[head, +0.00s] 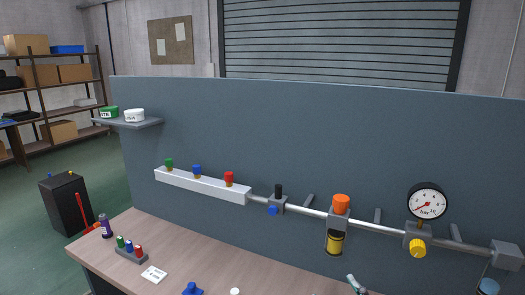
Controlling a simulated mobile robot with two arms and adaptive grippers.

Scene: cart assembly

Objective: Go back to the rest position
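Neither of my grippers shows in the head view, and no part of my arms can be made out. A wooden workbench (205,258) stands in front of a blue-grey panel (290,140). On the panel, a white manifold bar (203,187) carries a green, a blue and a red fitting. A pipe runs right from it past a small valve (277,204), an orange-topped unit (340,207) and a round pressure gauge (427,202) above a yellow knob (417,247).
A small rack (132,255) holds green, blue and red pieces. A purple bottle (106,227), a white card (154,274) and a blue part (192,289) are on the bench. A shelf (128,123) holds two small tins. The bench's front edge is cut off.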

